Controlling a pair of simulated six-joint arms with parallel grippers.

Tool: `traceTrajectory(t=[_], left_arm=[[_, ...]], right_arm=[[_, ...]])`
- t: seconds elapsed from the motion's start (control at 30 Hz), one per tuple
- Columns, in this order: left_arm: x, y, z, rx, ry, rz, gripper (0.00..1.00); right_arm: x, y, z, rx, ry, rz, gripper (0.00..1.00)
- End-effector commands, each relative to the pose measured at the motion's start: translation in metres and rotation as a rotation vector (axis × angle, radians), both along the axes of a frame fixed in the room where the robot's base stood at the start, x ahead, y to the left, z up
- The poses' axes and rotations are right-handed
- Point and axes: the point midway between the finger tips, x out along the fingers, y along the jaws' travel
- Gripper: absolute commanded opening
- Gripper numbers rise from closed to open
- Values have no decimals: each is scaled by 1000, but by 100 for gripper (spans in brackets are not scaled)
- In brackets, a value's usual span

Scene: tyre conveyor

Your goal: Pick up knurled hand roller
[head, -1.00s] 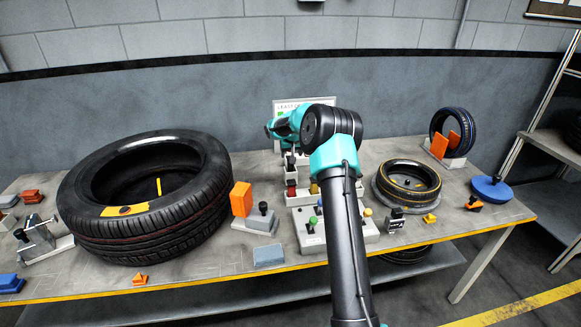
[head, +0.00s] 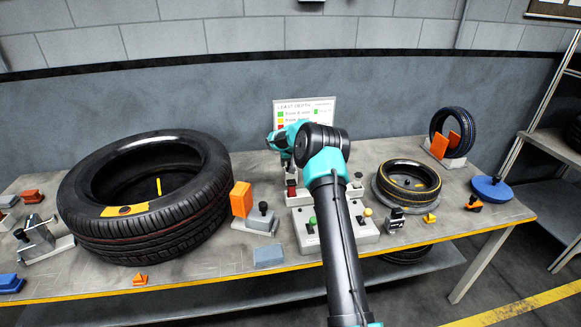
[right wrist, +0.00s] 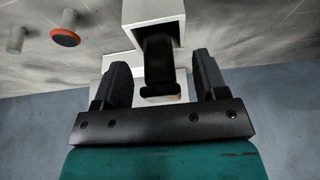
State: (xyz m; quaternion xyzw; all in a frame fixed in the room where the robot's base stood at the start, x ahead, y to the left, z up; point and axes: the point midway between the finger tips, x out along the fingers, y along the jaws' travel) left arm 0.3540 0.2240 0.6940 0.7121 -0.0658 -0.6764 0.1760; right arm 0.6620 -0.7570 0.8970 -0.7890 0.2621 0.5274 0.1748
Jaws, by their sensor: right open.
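In the right wrist view, a dark black piece (right wrist: 159,66) sticks out of a white open-ended holder (right wrist: 142,12). It may be the hand roller's handle, but I see no knurling and cannot be sure. My right gripper (right wrist: 160,68) is open, with one finger on each side of this piece and visible gaps between. In the head view my right arm reaches over the white rack at the bench's middle. It hides the gripper's fingers and most of the rack. My left gripper is not in view.
A large tyre (head: 150,235) lies at the left of the bench (head: 200,278). An orange block (head: 241,199) stands beside it. A grey box with knobs (head: 365,238) is below the rack. A small tyre (head: 408,180) lies at right. A sign (head: 304,108) stands behind.

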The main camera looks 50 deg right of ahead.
Motion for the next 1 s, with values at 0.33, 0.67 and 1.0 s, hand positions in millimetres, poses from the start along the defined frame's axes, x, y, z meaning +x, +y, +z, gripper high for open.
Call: traceTrajectory(t=[0.33, 0.67, 1.0], left_arm=[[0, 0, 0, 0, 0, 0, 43], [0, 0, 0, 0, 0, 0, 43], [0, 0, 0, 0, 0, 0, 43]], right_arm=[[6, -4, -16, -1, -1, 0, 66], [6, -4, -16, -1, -1, 0, 66], [6, -4, -16, -1, -1, 0, 33]])
